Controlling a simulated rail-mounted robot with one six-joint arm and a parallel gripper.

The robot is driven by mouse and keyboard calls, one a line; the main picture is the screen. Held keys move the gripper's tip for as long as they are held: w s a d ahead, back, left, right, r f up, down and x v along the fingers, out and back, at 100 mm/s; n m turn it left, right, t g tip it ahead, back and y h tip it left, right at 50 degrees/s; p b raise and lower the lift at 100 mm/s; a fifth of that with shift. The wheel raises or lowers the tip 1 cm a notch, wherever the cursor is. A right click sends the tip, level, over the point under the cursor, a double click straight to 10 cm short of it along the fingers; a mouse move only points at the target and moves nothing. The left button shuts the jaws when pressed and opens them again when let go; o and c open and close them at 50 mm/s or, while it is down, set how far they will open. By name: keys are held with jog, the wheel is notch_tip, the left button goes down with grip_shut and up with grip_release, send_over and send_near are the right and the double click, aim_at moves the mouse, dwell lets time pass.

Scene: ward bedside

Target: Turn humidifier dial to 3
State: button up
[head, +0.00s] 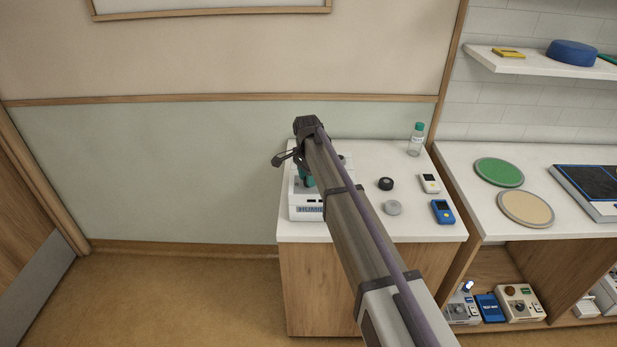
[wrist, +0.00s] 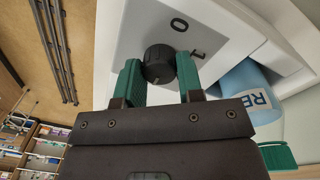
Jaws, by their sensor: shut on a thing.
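The humidifier (head: 307,213) is a white box on the bedside cabinet, with part of a blue label on its front; my arm hides much of it in the head view. In the wrist view its grey dial plate (wrist: 140,30) shows a "0" mark and part of another mark beside the black dial (wrist: 159,63). The number 3 does not show. My gripper (wrist: 160,72) has green fingers shut on the black dial, one on each side. It also shows in the head view (head: 305,178), where the dial itself is hidden.
On the cabinet top (head: 420,227) are a black round piece (head: 386,184), a grey disc (head: 393,208), a white device (head: 430,183), a blue device (head: 442,211) and a green-capped bottle (head: 416,140). In the wrist view, a light-blue labelled object (wrist: 252,88) lies close beside the right finger.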

dwell(0.3)
jog(key=o, duration=0.9)
notch_tip(320, 180, up, 11)
jog(key=p, duration=1)
jog(key=shift+w+a+f+p, duration=0.1)
jog(key=shift+w+a+p, duration=0.05)
jog(key=shift+p, duration=0.25)
